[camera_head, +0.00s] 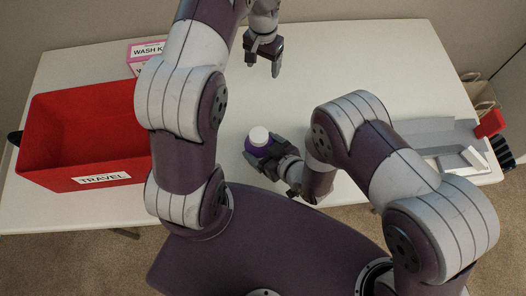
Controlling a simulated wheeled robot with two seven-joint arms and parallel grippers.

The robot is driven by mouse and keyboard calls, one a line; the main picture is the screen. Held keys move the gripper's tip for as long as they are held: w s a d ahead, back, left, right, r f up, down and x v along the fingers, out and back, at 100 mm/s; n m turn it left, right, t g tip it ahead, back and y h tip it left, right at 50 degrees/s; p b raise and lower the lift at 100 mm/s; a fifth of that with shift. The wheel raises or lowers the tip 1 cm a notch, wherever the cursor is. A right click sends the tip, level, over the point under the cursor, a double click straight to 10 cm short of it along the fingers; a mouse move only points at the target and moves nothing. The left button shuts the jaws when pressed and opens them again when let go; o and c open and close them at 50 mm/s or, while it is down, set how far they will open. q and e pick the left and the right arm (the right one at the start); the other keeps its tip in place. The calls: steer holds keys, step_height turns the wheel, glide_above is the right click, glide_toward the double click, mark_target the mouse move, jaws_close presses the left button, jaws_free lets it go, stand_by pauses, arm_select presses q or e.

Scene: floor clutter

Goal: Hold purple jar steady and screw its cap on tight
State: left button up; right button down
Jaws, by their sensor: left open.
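The purple jar (252,150) stands on the white table near its front edge. A white cap (259,135) is on top of it; how tightly it sits I cannot tell. My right gripper (262,155) has its dark fingers around the jar's body, shut on it from the lower right. The fingers hide part of the jar. My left gripper (263,67) is open and empty, over the back of the table, well beyond the jar and apart from it.
A red bin (68,120) labelled TRAVEL stands at the left of the white table (345,60). A pink and white wash kit box (147,50) is behind it. A grey tray (436,130) with white pieces lies at the right. The table's back right is clear.

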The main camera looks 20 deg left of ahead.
mark_target(263, 154)
step_height(263, 154, down, 2)
steer(key=shift+f, duration=0.8)
jaws_free()
steer(key=shift+f, duration=0.15)
